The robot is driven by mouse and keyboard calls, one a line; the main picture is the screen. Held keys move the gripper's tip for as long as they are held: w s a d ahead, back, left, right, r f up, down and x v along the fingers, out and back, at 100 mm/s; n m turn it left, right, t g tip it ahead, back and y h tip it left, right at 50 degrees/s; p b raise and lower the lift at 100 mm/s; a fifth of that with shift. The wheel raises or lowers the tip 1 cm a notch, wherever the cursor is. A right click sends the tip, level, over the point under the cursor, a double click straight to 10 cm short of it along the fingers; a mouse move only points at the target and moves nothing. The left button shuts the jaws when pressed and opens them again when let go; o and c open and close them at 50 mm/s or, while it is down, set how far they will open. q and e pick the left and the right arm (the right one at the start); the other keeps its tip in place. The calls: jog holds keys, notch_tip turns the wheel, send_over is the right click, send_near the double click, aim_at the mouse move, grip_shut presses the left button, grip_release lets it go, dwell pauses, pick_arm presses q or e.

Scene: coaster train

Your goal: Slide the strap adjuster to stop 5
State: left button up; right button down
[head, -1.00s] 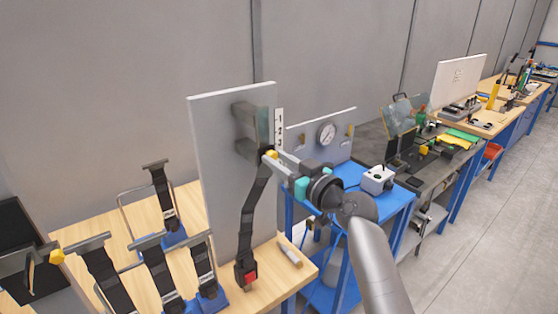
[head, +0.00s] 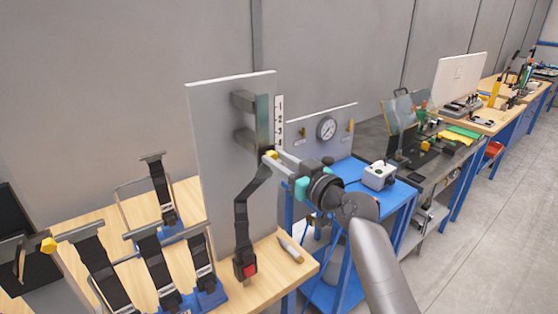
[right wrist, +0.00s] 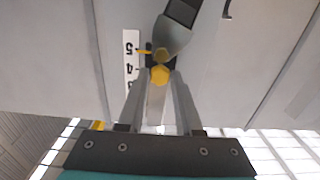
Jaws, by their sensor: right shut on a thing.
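The strap adjuster's yellow knob (head: 271,154) is at the lower end of the dark upright rail (head: 262,120) on a grey panel (head: 220,150). My right gripper (head: 274,156) is shut on this knob, which also shows between the fingertips in the right wrist view (right wrist: 160,75). A white number scale (head: 279,118) stands beside the rail. It appears upside down in the right wrist view (right wrist: 130,60), where a small yellow pointer (right wrist: 144,51) lies beside the 5. The black strap (head: 242,215) hangs bent from the adjuster to a buckle with a red button (head: 249,270). My left gripper is out of view.
Several belt and buckle stands (head: 160,265) crowd the wooden bench at the left. A small cylinder (head: 290,250) lies near the bench's right edge. A blue table (head: 385,200) with a gauge panel (head: 330,145) stands close behind my right arm.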

jog(key=c, duration=0.6)
grip_release()
jog(key=shift+r, duration=0.1)
jog(key=shift+b+v, duration=1.25)
jog(key=shift+v, duration=6.4)
